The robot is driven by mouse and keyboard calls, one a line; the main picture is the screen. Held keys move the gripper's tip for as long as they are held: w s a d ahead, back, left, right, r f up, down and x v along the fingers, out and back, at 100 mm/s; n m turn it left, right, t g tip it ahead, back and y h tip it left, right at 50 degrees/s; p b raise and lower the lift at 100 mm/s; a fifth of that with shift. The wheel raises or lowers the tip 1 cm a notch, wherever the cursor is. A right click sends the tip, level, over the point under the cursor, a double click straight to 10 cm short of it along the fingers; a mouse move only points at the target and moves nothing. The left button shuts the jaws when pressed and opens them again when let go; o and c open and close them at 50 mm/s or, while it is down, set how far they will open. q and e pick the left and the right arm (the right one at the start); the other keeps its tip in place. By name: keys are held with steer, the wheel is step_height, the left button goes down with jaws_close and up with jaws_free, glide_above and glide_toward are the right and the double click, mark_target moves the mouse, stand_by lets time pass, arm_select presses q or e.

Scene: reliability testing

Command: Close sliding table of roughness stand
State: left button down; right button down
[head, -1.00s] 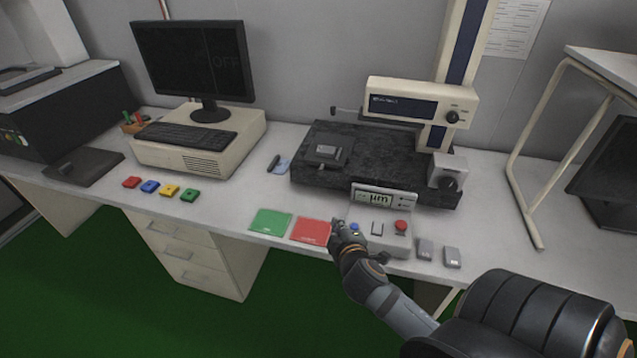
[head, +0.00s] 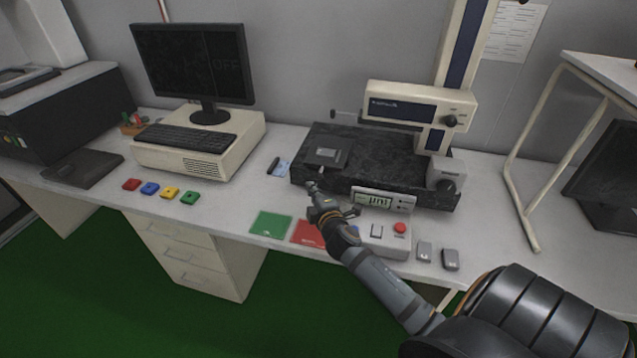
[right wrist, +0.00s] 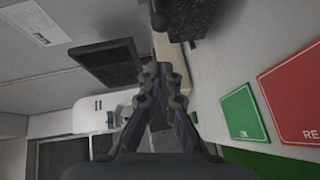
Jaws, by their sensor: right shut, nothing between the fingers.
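The roughness stand (head: 385,165) has a black speckled granite base on the desk, with a cream column and head unit rising at its back right. Its sliding table (head: 328,152) is a small dark plate with a grey block, on the left part of the base. My right gripper (head: 312,187) is shut and empty, with its tips close to the base's front left edge, below the sliding table. I cannot tell if it touches. In the right wrist view the shut fingers (right wrist: 158,72) point toward a dark rounded part near the granite corner (right wrist: 195,14). My left gripper is out of view.
A control box (head: 384,238) with a display and red button stands in front of the base, beside my right forearm. A green card (head: 270,223) and red card (head: 305,231) lie near the desk edge. A computer (head: 200,145) stands left. The desk between is mostly free.

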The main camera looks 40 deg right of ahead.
steer(key=shift+w+d+f, duration=0.2)
steer(key=shift+w+d, duration=0.2)
steer(key=shift+d, duration=0.4)
steer(key=shift+w+d+f, duration=0.2)
steer(key=shift+w+d, duration=0.2)
steer(key=shift+d, duration=0.35)
